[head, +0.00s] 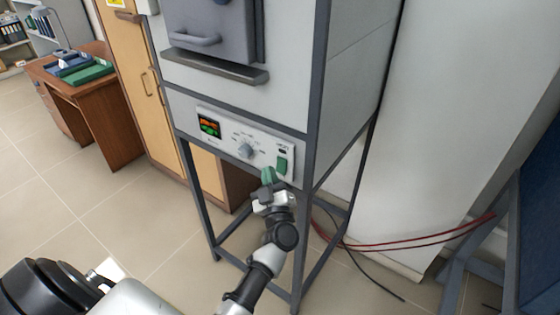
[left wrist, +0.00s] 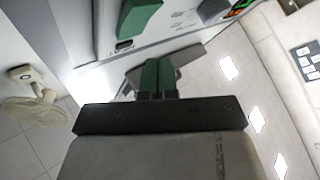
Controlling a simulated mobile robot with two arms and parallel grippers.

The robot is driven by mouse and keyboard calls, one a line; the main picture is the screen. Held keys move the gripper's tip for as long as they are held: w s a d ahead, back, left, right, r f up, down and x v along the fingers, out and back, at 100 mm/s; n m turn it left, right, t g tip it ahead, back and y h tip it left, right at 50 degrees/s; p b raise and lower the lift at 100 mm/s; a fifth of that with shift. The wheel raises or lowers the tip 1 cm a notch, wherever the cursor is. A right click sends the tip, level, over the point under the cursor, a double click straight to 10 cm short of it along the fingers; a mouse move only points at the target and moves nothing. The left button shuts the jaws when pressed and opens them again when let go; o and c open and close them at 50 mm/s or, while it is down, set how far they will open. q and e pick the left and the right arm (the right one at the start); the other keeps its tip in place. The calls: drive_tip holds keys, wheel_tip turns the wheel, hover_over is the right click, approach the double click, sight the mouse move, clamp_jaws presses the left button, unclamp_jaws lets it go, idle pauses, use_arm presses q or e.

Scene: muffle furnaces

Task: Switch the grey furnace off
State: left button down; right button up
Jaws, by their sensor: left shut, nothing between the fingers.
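The grey furnace (head: 225,60) stands on a dark metal frame, its door shut. Its control panel has a lit display (head: 208,127) with orange and green digits, a round knob (head: 246,151) and a green rocker switch (head: 282,163) at the right end. My left gripper (head: 268,175) is shut and empty, just below and left of the switch. In the left wrist view, the shut green fingertips (left wrist: 157,76) are close to the panel, and the green switch (left wrist: 138,17) shows above them, apart from them in the picture. My right gripper is not in view.
Frame legs (head: 306,150) stand close to my left arm. A wooden cabinet (head: 135,65) and a desk (head: 110,125) with trays stand at left. The tiled floor at left is clear.

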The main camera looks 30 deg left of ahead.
use_arm(q)
drive_tip(key=shift+s+a+f+p, duration=0.1)
drive_tip(key=shift+s+p, duration=0.2)
drive_tip(key=shift+s, duration=0.75)
drive_tip(key=shift+s+a+f+p, duration=0.1)
drive_tip(key=shift+s+p, duration=0.2)
drive_tip(key=shift+s, duration=0.7)
